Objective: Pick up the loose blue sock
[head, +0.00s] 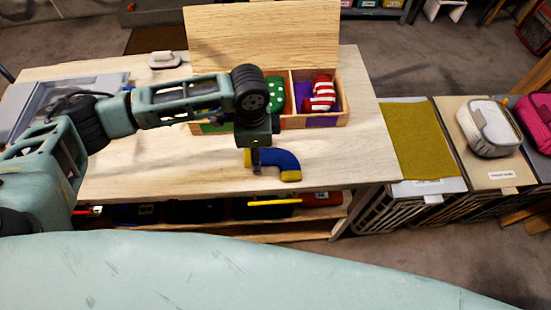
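The loose blue sock (281,160) has yellow ends. It lies on the pale wooden table in front of an open wooden box, apart from the box. My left arm reaches in from the left, and my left gripper (256,162) points down at the sock's left end. A dark finger overlaps the sock there and hides part of it. Whether the fingers touch or grip the sock cannot be told. My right gripper is out of view.
The wooden box (341,119) has its lid (263,35) raised at the back. It holds a green dotted sock (275,93) and a red-and-white striped sock (321,93) in separate compartments. Bins with a pouch (487,130) stand right of the table. The table's front right is clear.

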